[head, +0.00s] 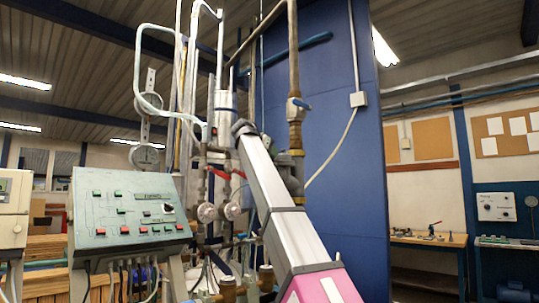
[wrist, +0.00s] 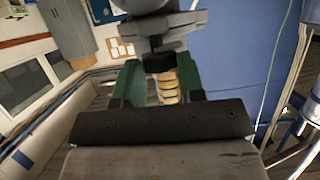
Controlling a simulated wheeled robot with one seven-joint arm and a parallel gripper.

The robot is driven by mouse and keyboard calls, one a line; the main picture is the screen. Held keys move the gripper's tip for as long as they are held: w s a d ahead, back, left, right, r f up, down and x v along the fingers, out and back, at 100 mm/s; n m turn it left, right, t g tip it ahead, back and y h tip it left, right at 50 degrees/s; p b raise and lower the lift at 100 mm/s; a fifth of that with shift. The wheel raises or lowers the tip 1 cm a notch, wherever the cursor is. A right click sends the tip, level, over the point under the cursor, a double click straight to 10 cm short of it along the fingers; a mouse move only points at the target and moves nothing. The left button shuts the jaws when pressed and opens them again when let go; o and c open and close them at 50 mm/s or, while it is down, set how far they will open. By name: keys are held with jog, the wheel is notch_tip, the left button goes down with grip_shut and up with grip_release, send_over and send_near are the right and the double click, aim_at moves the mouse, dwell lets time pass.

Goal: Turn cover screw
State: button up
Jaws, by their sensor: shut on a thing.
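In the wrist view my gripper (wrist: 160,62) has its two green fingers on either side of a small dark part (wrist: 158,63). It is shut on this part, which I take to be the cover screw; its shape is mostly hidden. A grey rounded fitting (wrist: 158,25) stands directly beyond the fingertips, and a ribbed brass-coloured piece (wrist: 168,88) shows between the fingers. In the head view my gripper (head: 243,128) is at the far end of my arm, among the pipes. The screw cannot be made out there.
A green control panel (head: 130,210) stands at the left. Vertical pipes with a brass-coloured valve pipe (head: 295,100) rise close to my arm. A large blue wall panel (head: 345,130) is right behind. A wooden workbench (head: 430,240) stands far right.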

jog(key=n+t+y, duration=0.1)
jog(key=n+y, duration=0.2)
jog(key=y, duration=0.1)
jog(key=d+n+t+y, duration=0.1)
jog(key=n+y, duration=0.3)
jog(key=n+t+y, duration=0.1)
jog(key=n+y, duration=0.2)
jog(key=y, duration=0.1)
jog(key=shift+s+d+n, duration=0.25)
jog(key=shift+d+n, duration=0.1)
jog(key=shift+n, duration=0.05)
jog(key=o, duration=0.9)
jog(key=shift+a, duration=0.1)
